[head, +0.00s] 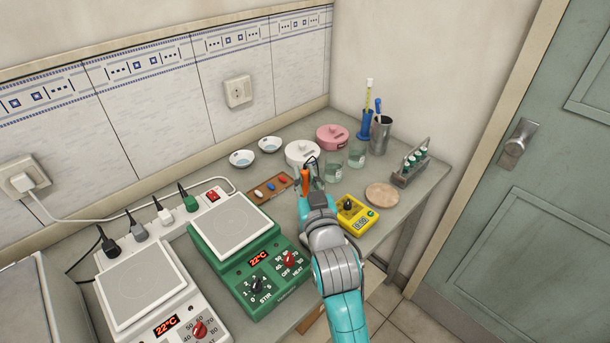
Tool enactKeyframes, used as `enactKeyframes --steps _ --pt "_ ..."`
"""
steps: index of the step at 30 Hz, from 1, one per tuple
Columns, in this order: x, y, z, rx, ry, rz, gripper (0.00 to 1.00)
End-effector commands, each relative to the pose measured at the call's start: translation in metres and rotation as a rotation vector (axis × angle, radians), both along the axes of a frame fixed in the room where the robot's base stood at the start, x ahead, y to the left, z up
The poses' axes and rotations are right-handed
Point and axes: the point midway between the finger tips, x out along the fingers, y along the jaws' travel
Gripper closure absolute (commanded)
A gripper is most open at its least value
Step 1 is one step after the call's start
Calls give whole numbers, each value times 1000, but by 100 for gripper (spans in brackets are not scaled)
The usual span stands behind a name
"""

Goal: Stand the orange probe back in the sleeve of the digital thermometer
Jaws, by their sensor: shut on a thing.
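The orange probe (305,178) is held at my gripper (311,176), with a dark cable looping above it. My gripper is shut on the probe, beyond the end of my teal arm. The fingers are small and partly hidden by my wrist. A yellow device (362,221) with a small display, which looks like the digital thermometer, lies to the right of my wrist. A black upright piece (348,204) stands on it. I cannot tell whether this is the sleeve. The probe is apart from it, to its left and farther back. The probe's lower end is unclear.
A brown tray (258,197) with coloured pieces lies left of my gripper. A white lidded pot (300,150) and glass beakers (357,156) stand behind. A round wooden disc (382,195) and bottle rack (408,177) are right. A green hotplate (240,254) is front left.

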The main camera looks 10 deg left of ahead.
Motion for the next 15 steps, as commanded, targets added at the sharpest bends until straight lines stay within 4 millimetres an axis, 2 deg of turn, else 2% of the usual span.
enactKeyframes --steps 15 --pt "0 0 -15 0 0 0 100"
